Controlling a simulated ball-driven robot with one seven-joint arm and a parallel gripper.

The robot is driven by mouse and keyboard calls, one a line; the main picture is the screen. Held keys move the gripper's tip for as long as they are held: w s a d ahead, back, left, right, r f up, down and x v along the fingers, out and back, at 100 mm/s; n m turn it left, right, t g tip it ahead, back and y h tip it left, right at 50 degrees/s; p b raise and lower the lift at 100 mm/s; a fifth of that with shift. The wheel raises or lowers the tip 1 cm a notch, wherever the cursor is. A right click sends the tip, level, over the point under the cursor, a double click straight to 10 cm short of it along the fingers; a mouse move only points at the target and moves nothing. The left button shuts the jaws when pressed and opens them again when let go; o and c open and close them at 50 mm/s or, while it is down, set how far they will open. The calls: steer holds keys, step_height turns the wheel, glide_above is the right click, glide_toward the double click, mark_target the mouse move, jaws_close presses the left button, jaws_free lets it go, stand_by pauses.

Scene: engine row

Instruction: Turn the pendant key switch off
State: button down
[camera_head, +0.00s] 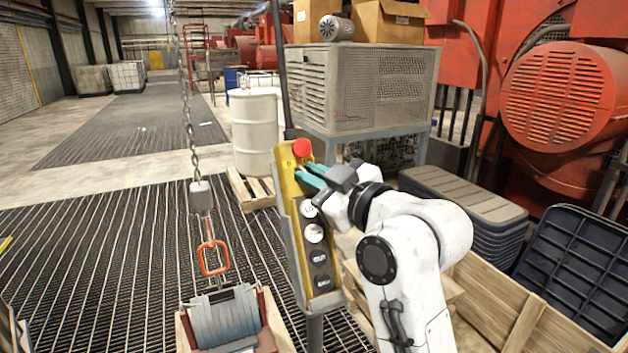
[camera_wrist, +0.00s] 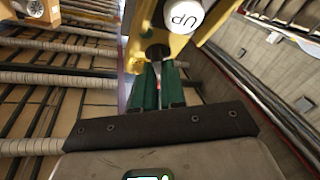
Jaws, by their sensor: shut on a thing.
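The yellow pendant (camera_head: 295,230) stands upright in the middle of the head view, with a red mushroom button (camera_head: 301,147) at its top and several round buttons down its face. My gripper (camera_head: 304,176) reaches in from the right, its green fingers at the upper part of the pendant, below the red button. In the wrist view, my gripper (camera_wrist: 158,70) is shut on the key at the dark round key switch (camera_wrist: 157,51). The key is mostly hidden between the fingers, so its angle cannot be told. The white UP button (camera_wrist: 183,15) is close beside the switch.
A chain with an orange-red hook (camera_head: 213,258) hangs left of the pendant, above a grey load in a wooden crate. A white drum (camera_head: 257,130) and a grey metal cabinet (camera_head: 350,90) stand behind. Grey bins and a wooden crate crowd the right.

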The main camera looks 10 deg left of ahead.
steer(key=c, duration=1.2)
jaws_free()
steer(key=shift+d, duration=0.1)
steer(key=b+v, duration=0.2)
steer(key=v, duration=0.8)
steer(key=shift+s+d, duration=0.2)
steer(key=shift+s, duration=0.05)
steer(key=s+d+f+m+g+h, duration=0.1)
steer(key=s+d+f+m+h, duration=0.3)
steer(key=f, duration=0.6)
steer(key=s+d+f+m+g+h, duration=0.1)
steer(key=d+f+m+h, duration=0.1)
steer(key=d+f, duration=0.65)
steer(key=s+d+f+m+g+h, duration=0.1)
steer(key=s+d+f+m+h, duration=0.15)
steer(key=f, duration=1.05)
steer(key=s+d+f+m+g+h, duration=0.1)
steer(key=s+d+f, duration=0.3)
steer(key=s, duration=0.5)
steer(key=s+d+f+m+g+h, duration=0.2)
steer(key=s+d+f+m+g, duration=0.1)
steer(key=s+f, duration=0.4)
steer(key=s+d+f+m+g+h, duration=0.2)
steer(key=s+d+f, duration=0.3)
steer(key=s, duration=0.6)
steer(key=shift+d+m+g, duration=0.3)
steer(key=shift+m+g, duration=0.25)
steer(key=shift+g, duration=0.35)
